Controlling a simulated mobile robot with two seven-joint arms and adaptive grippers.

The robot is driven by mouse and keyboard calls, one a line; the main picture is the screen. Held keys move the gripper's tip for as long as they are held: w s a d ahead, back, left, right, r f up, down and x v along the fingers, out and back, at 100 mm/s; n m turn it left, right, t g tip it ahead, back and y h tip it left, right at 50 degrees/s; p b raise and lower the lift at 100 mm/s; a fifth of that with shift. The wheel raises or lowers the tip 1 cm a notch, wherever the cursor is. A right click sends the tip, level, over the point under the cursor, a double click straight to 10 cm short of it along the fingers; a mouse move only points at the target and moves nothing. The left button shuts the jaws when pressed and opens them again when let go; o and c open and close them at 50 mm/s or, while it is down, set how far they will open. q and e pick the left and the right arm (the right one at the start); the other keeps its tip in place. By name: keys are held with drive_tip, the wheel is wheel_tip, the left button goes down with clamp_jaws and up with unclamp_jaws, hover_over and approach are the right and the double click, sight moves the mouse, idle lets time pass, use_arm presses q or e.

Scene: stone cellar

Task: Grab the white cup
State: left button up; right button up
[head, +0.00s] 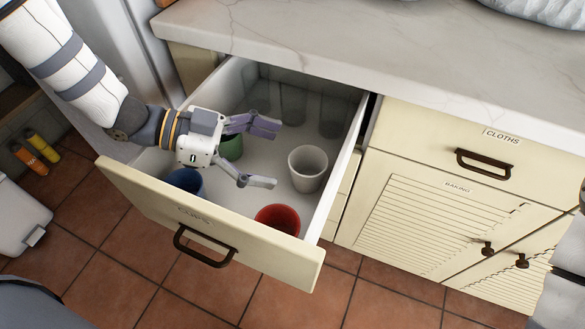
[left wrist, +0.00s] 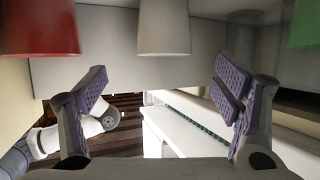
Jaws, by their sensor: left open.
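The white cup (head: 308,172) stands upright in the open drawer (head: 225,236), near its right wall. My left gripper (head: 274,155) is inside the drawer, to the left of the white cup, with its fingers spread and pointing toward it. Nothing is between the fingers. In the left wrist view the white cup (left wrist: 164,28) shows at top centre, in line with the gap between the open fingers (left wrist: 161,80). It appears apart from both fingers. My right gripper is not in view.
A red cup (head: 278,219) stands near the drawer front, close to the white cup. A blue cup (head: 186,180) and a green cup (head: 232,148) are partly hidden by my left gripper. Clear glasses (head: 294,102) stand at the back, under the countertop (head: 330,40).

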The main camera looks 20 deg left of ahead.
sight(323, 164)
use_arm(q)
drive_tip(key=shift+d+f, duration=0.25)
drive_tip(key=x, duration=0.2)
drive_tip(key=b+x, duration=0.1)
drive_tip(key=x, duration=0.4)
drive_tip(key=shift+w+d+r, duration=0.1)
drive_tip(key=shift+w+r, duration=0.1)
drive_tip(key=shift+w, duration=0.15)
drive_tip(key=c, duration=1.4)
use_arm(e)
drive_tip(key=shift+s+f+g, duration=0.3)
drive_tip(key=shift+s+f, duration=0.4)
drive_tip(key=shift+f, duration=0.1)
